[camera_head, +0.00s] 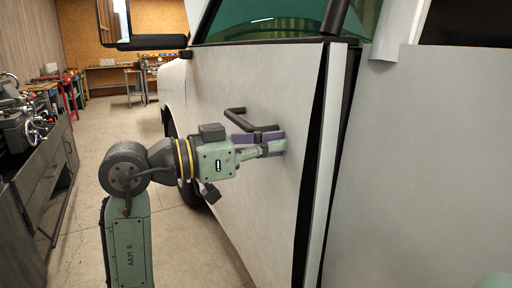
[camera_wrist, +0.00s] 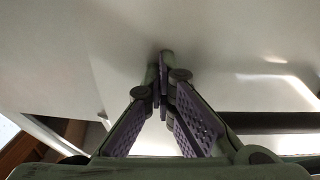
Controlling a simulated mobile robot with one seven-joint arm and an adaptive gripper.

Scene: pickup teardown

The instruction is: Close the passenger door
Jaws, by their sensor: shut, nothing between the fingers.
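The white passenger door (camera_head: 235,95) of the pickup fills the middle of the head view. It stands slightly ajar, with a dark gap along its rear edge on the right. A dark door handle (camera_head: 250,120) sits on its outer panel. My gripper (camera_head: 277,144) is at the outer panel, just below the handle, with its fingers pointing at the door. In the wrist view my gripper (camera_wrist: 164,62) has its purple-padded fingers shut together with nothing between them. The fingertips are at or very near the white panel (camera_wrist: 230,40); I cannot tell whether they touch.
The truck's pale body side (camera_head: 420,170) lies right of the gap. A side mirror (camera_head: 115,20) juts out at upper left. A dark workbench (camera_head: 45,180) with tools runs along the left. Bare floor (camera_head: 90,140) lies between the bench and the truck.

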